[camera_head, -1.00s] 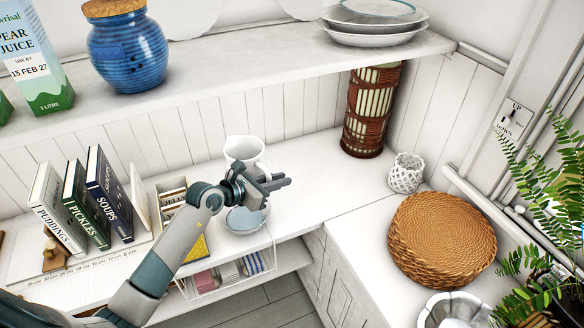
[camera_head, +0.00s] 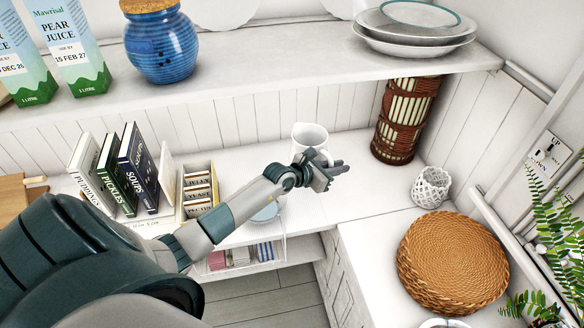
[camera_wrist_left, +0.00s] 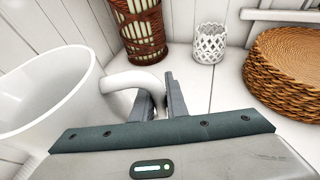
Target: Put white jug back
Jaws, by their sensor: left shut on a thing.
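The white jug (camera_head: 309,137) is upright at the back of the white counter, left of the dark red lantern. In the left wrist view the white jug (camera_wrist_left: 48,98) fills the left side, and its handle runs between my fingers. My left gripper (camera_head: 331,172) is at the jug's right front; in the left wrist view my left gripper (camera_wrist_left: 160,105) is shut on the handle. Whether the jug's base touches the counter is hidden. My right gripper is not in view.
A blue bowl (camera_head: 266,212) sits below my forearm. The dark red lantern (camera_head: 404,122), white lattice holder (camera_head: 431,188) and woven mats (camera_head: 452,262) stand to the right. Books (camera_head: 138,168) and a box of jars (camera_head: 199,190) stand left. A shelf (camera_head: 260,85) overhangs the back.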

